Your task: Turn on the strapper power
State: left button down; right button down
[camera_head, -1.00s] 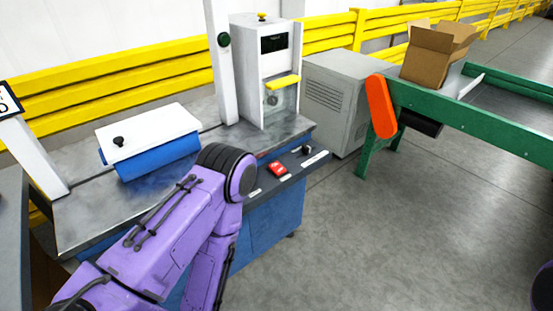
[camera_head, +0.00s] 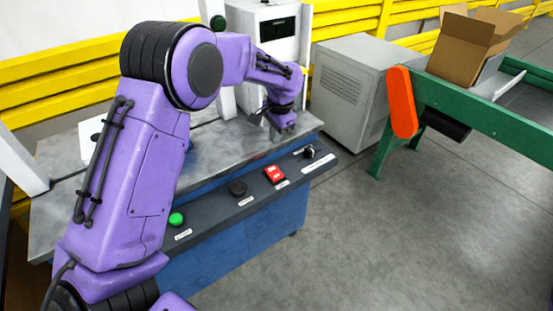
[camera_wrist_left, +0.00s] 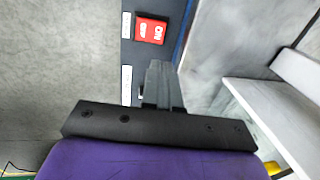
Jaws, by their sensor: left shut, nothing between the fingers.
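The strapper is a grey-topped table (camera_head: 225,160) on a blue cabinet (camera_head: 250,235), with a dark control panel along its front edge. The panel carries a green button (camera_head: 176,219), a black button (camera_head: 237,188), a red switch (camera_head: 274,173) and a black rotary knob (camera_head: 309,152) at the right end. My left gripper (camera_head: 283,132) is shut and empty, pointing down just behind the panel's right part. In the left wrist view its fingers (camera_wrist_left: 162,80) lie over the panel edge, with the red switch (camera_wrist_left: 151,30) beyond them; the knob is mostly hidden. My right gripper is out of view.
A white upright unit (camera_head: 274,30) stands behind my left gripper. A grey cabinet (camera_head: 352,85) is to the right, then a green conveyor (camera_head: 470,118) with an orange guard (camera_head: 402,102) and an open carton (camera_head: 470,48). Floor in front is clear.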

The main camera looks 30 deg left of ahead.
pick_arm(q)
jog(key=shift+s, duration=0.2)
jog(key=p, duration=0.3)
send_near(270, 169)
jog(key=f, duration=0.6)
jog(key=shift+w+a+f, duration=0.2)
jog(key=shift+w+a, duration=0.05)
jog(key=shift+a, duration=0.05)
jog(key=shift+f, duration=0.25)
jog(key=shift+a+f+b, duration=0.2)
jog(key=shift+f+b, duration=0.1)
jog(key=shift+b, duration=0.05)
jog(key=shift+r, duration=0.1)
